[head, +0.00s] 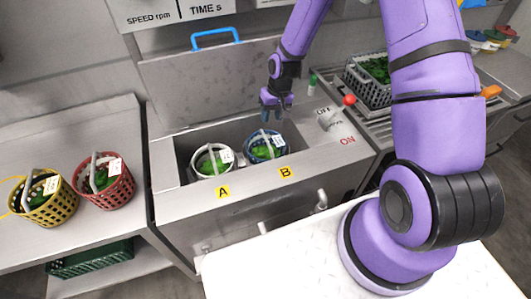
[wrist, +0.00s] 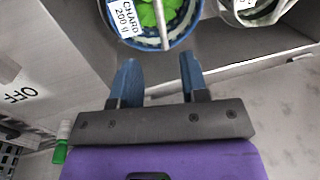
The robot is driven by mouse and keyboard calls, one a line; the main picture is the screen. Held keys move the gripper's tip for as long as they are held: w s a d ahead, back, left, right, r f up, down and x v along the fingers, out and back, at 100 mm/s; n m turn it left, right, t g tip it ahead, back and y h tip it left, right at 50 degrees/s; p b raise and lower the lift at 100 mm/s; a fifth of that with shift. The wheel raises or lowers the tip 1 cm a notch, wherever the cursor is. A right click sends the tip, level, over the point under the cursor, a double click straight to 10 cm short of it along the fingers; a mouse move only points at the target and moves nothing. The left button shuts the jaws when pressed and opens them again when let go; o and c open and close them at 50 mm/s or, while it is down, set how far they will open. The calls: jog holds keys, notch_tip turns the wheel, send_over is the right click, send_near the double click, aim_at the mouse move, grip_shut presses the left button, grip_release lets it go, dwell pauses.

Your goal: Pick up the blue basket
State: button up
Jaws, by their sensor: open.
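The blue basket (head: 264,147) stands in the sink basin by label B, with green leaves, a white tag and a raised handle. In the wrist view the blue basket (wrist: 178,38) is at the top centre, cut off by the frame edge, with its light handle and a tag reading chard 200 g. My gripper (head: 276,104) is above the blue basket at the basin's back side, open and empty. In the wrist view my gripper (wrist: 158,75) has its two blue fingers apart, pointing at the basket, with no visible contact.
A white basket (head: 212,161) stands left of the blue one in the basin (head: 183,165). A yellow basket (head: 44,205) and a red basket (head: 106,186) stand on the left counter. A red-knobbed lever (head: 348,100) and a green-capped bottle (head: 312,80) are right of the basin.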

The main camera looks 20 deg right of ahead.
aim_at(265, 137)
jog(key=f, duration=0.3)
jog(key=a+f, duration=0.1)
jog(key=f, duration=0.3)
jog(key=a+f, duration=0.1)
jog(key=f, duration=0.3)
jog(key=shift+a, duration=0.15)
jog(key=shift+c, duration=0.5)
grip_shut()
dwell(0.9)
